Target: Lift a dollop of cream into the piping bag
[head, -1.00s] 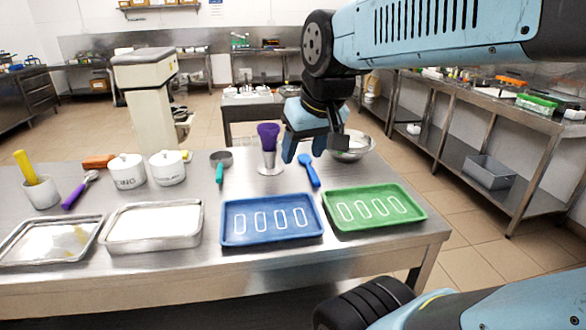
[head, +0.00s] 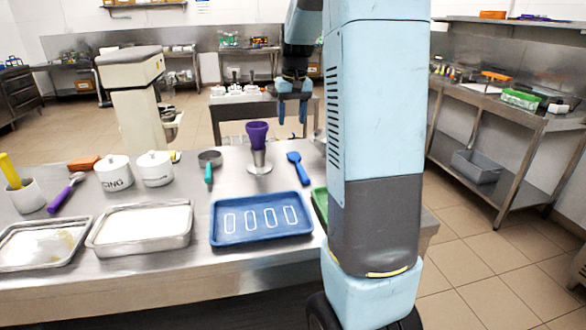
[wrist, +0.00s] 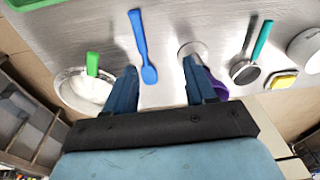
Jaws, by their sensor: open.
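The purple piping bag (head: 257,134) stands open end up in a metal holder (head: 259,161) on the steel table. In the wrist view the bag (wrist: 217,88) is partly behind the right-hand finger. The metal bowl of white cream (wrist: 84,90) is at the left of the wrist view, with a green handle (wrist: 93,63) sticking out. In the head view my arm hides most of the bowl. A blue spoon-like tool (head: 299,168) lies between bag and bowl; the wrist view shows it too (wrist: 142,42). My gripper (head: 292,112) is open and empty, raised beyond the bag, fingers pointing down.
A blue tray (head: 222,241) lies at the front; a green tray (head: 320,203) is mostly behind my arm. A teal-handled scoop (head: 209,162), white pots (head: 114,173) and metal trays (head: 100,243) are to the left. A second table (head: 232,109) stands behind.

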